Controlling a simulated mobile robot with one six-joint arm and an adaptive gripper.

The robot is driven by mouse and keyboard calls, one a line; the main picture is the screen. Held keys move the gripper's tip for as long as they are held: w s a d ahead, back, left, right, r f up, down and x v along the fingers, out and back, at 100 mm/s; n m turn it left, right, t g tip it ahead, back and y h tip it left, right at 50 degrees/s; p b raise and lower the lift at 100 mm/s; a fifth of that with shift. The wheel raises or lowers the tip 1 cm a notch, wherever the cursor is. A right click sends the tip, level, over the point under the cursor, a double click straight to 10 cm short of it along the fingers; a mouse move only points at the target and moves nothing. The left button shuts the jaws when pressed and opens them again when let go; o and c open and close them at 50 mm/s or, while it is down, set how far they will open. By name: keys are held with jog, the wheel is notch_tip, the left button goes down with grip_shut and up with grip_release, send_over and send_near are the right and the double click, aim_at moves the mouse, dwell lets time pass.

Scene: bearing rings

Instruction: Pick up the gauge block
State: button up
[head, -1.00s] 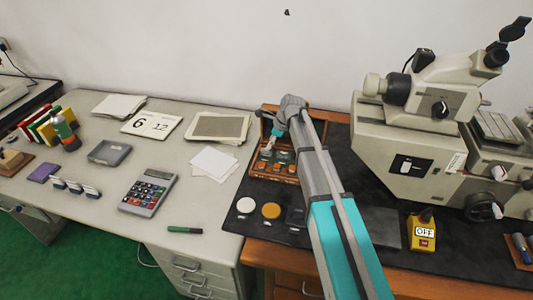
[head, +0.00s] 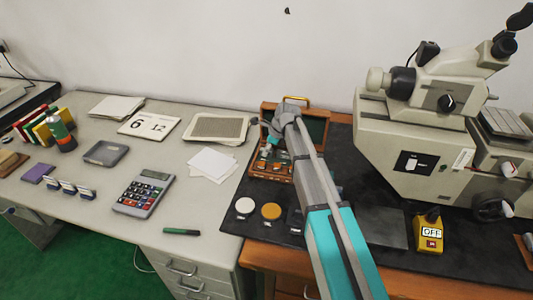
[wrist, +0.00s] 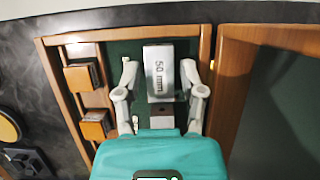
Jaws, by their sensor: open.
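The gauge block (wrist: 158,72) is a pale grey block marked "50 mm", seen in the wrist view in the green-lined part of a wooden case (wrist: 206,50). My gripper (wrist: 160,80) is open, with one finger on each side of the block. I cannot tell whether the fingers touch it. In the head view the case (head: 262,176) lies open on the black mat, and my gripper (head: 268,147) is down over it. The arm hides much of the case and the block there.
Two blocks with orange parts (wrist: 95,124) sit in the case's left slots. A white disc (head: 244,205) and an orange disc (head: 271,211) lie in front of the case. A large microscope instrument (head: 420,140) stands to the right.

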aim_at(264, 149)
dwell(0.3)
grip_shut()
jog(key=shift+r, duration=0.15)
dwell(0.3)
notch_tip(264, 149, up, 3)
jog(key=p, duration=0.3)
jog(key=s+d+r+p, duration=0.3)
jog(key=s+r+p, duration=0.6)
jog(key=s, duration=0.4)
jog(key=shift+s+d+r+p, duration=0.3)
jog(key=shift+r+p, duration=0.1)
jog(key=shift+p, duration=0.1)
